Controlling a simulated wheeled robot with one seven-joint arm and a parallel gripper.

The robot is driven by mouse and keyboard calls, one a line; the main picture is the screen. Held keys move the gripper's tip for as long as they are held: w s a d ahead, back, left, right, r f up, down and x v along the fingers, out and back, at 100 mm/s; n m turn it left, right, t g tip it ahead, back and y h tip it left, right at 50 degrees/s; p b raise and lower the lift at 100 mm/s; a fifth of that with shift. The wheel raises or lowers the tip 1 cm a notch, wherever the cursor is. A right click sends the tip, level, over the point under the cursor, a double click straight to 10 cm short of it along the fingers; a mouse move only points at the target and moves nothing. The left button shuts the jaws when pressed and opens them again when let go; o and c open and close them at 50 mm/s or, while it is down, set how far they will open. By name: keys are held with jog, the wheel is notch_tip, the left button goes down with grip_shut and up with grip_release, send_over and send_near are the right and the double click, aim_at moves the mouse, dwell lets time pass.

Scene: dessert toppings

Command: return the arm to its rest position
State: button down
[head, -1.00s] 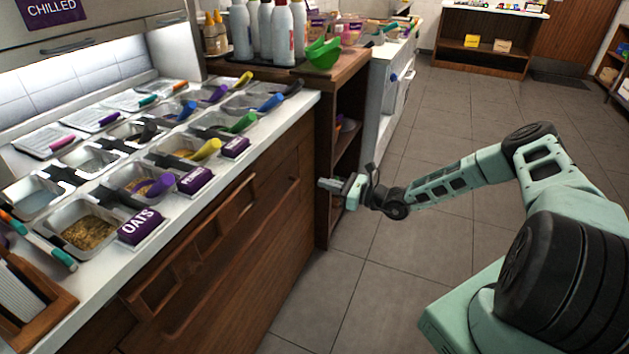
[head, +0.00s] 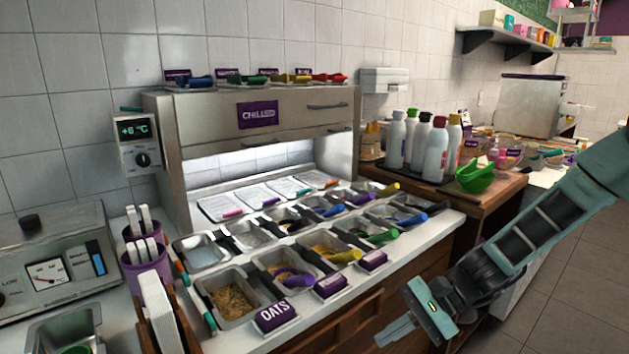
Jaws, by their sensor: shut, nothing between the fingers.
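My gripper (head: 396,333) is at the lower right of the head view, in front of the wooden counter front and below the white counter edge. It is shut and holds nothing that I can see. My mint-green arm reaches in from the right edge, bent down toward the gripper. The gripper looks apart from the counter, but the exact gap cannot be told.
The topping counter (head: 437,236) holds metal bins with coloured scoops, including an oats bin (head: 233,300). Open tiled floor (head: 560,310) lies at the right.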

jog(key=s+r+n+t+h+p, duration=0.1)
jog(key=s+r+n+h+p, duration=0.1)
jog(key=s+r+n+h, duration=0.3)
jog(key=s+r+n+t+h+p, duration=0.1)
jog(key=s+r+n+h+p, duration=0.2)
jog(key=s+r+n, duration=0.8)
jog(key=s+r+h, duration=0.1)
jog(key=s+h, duration=0.1)
jog(key=s, duration=0.3)
jog(key=shift+s+d+r+h, duration=0.25)
jog(key=shift+s+h, duration=0.1)
jog(key=shift+h, duration=0.05)
jog(key=shift+a, duration=0.15)
